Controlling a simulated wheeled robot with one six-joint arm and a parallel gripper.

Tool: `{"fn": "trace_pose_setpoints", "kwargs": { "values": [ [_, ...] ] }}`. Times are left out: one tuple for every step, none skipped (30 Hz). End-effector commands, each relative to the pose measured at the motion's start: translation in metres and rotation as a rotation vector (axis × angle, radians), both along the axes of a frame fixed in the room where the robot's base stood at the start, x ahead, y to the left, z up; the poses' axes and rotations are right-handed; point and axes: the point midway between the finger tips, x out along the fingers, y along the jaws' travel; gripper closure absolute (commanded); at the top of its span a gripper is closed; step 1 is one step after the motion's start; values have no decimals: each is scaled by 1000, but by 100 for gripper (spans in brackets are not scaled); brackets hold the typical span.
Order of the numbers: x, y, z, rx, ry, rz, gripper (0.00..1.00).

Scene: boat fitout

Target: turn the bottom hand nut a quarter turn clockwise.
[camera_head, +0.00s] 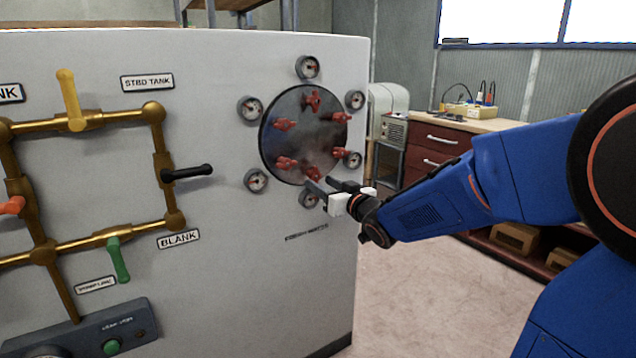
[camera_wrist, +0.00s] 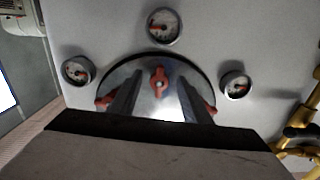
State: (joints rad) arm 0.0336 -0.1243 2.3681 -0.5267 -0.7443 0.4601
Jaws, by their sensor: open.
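The round grey hatch cover (camera_head: 305,140) on the white panel carries a ring of several red hand nuts. The bottom hand nut (camera_head: 313,173) is just above my gripper (camera_head: 319,183) in the head view. In the wrist view, which looks upside down, this red nut (camera_wrist: 159,80) stands between my two dark fingers (camera_wrist: 160,98), its wing roughly upright in the picture. The fingers are open, with visible space on both sides of the nut. I cannot tell how far the tips are from the cover. Parts of the neighbouring nuts are hidden behind the fingers.
Several round gauges ring the cover; the bottom gauge (camera_head: 308,196) is close to my fingers and also shows in the wrist view (camera_wrist: 164,25). Brass pipes (camera_head: 90,120) with coloured handles, including a black one (camera_head: 188,173), are to the left. A workbench (camera_head: 455,125) stands behind.

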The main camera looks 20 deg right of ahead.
Motion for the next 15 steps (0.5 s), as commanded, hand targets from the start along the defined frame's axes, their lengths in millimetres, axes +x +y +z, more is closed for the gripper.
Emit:
{"fn": "trace_pose_setpoints", "kwargs": {
  "values": [
    [-9,-4,0,-1,-1,-2,56],
    [-14,-5,1,0,-2,-2,56],
    [-20,-7,1,1,-2,-2,56],
    [-25,-9,0,0,-1,-1,56],
    [-30,-10,0,-1,-1,-1,56],
    [-36,-13,1,0,-2,-2,56],
    [-41,-14,1,1,-2,-2,56],
    [-46,-15,1,1,-2,-2,56],
    [-52,-17,0,-1,-1,-1,56],
    [-56,-19,0,0,-2,-2,56],
    [-61,-21,1,0,-2,-2,56],
    [-67,-23,0,-1,-1,-2,56],
    [-72,-24,0,-1,-1,-2,56],
    [-76,-25,0,-1,-1,-2,56],
    [-82,-27,0,-1,-1,-2,56]
  ]
}}
